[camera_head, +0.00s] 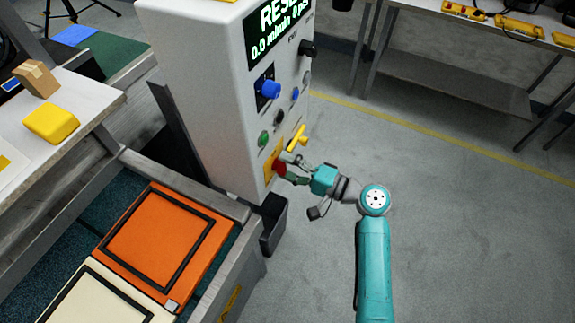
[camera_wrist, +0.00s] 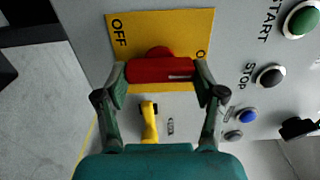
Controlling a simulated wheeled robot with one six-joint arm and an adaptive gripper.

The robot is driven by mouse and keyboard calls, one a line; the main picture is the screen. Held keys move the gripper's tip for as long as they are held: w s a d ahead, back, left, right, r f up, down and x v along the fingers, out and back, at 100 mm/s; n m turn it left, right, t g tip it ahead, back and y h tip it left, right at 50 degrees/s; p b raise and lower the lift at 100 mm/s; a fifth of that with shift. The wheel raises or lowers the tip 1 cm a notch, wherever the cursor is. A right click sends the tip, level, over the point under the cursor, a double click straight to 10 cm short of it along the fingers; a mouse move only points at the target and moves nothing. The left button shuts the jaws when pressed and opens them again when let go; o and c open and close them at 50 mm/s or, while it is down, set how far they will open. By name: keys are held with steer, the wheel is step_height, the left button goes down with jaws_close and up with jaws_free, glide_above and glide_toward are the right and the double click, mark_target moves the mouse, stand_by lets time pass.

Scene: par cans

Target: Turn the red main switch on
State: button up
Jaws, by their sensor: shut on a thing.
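The red main switch (camera_wrist: 158,69) sits on a yellow plate (camera_wrist: 183,28) in the wrist view. OFF is printed at the plate's upper left, and an O shows at the right, with the rest of that word hidden by a finger. The switch handle lies crosswise in the picture, and its white line is at its right end. My gripper (camera_head: 288,170) is shut on the handle, with one finger at each end. In the head view the switch (camera_head: 279,167) shows low on the grey cabinet, partly covered by my gripper.
A green START button (camera_wrist: 303,18), a dark STOP button (camera_wrist: 270,76) and a blue button (camera_wrist: 248,116) are right of the plate. A yellow lever (camera_head: 298,137) sticks out near the switch. An orange box (camera_head: 160,240) lies on the conveyor at left. Open floor is at right.

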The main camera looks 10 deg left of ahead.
stand_by(0.3)
steer(key=o, duration=1.1)
steer(key=shift+o, duration=0.2)
steer(key=v, duration=1.2)
